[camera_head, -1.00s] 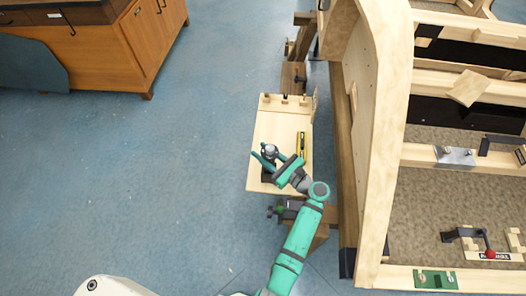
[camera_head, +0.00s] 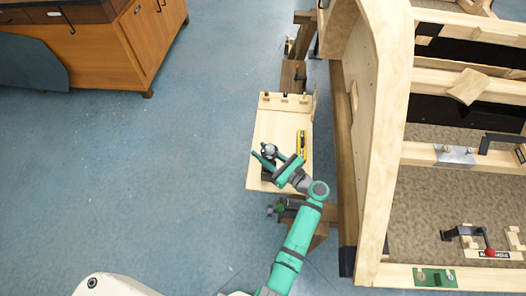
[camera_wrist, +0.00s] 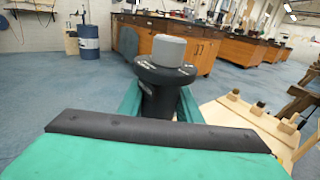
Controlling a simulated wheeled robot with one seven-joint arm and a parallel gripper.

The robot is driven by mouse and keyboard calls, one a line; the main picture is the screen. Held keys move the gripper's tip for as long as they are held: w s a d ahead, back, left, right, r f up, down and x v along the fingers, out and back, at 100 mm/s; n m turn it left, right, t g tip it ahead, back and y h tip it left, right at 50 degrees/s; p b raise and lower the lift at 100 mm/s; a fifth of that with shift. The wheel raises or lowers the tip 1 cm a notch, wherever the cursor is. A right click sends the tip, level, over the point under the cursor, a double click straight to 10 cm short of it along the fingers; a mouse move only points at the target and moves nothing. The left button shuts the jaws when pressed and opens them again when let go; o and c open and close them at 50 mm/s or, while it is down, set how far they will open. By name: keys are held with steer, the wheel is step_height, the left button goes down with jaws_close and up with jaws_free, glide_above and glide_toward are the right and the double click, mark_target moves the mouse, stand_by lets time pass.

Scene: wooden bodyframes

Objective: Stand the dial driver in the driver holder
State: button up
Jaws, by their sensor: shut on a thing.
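The dial driver (camera_wrist: 165,75) is in my gripper (camera_wrist: 160,105). In the wrist view it has a black flanged body with white marks and a grey cap, and it looks about upright between the two teal fingers. In the head view its round grey-and-black top (camera_head: 269,150) shows between the fingers of my gripper (camera_head: 265,157), over the near left part of a pale wooden board. A dark block (camera_head: 267,175) shows just below the fingers; I cannot tell whether it is the driver holder or touches the driver. The driver's lower end is hidden.
The pale board (camera_head: 272,122) has a row of small pegged blocks (camera_head: 285,97) along its far edge. A yellow tool (camera_head: 301,143) lies at its right side. The large wooden frame (camera_head: 385,150) stands close on the right. Open blue floor lies left of the board.

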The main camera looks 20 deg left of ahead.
stand_by(0.3)
steer(key=o, duration=1.3)
steer(key=shift+f, duration=0.15)
steer(key=v, duration=1.1)
steer(key=s+d+r, duration=0.1)
steer(key=s+r, duration=1.2)
steer(key=shift+s+d, duration=0.3)
steer(key=shift+d, duration=0.05)
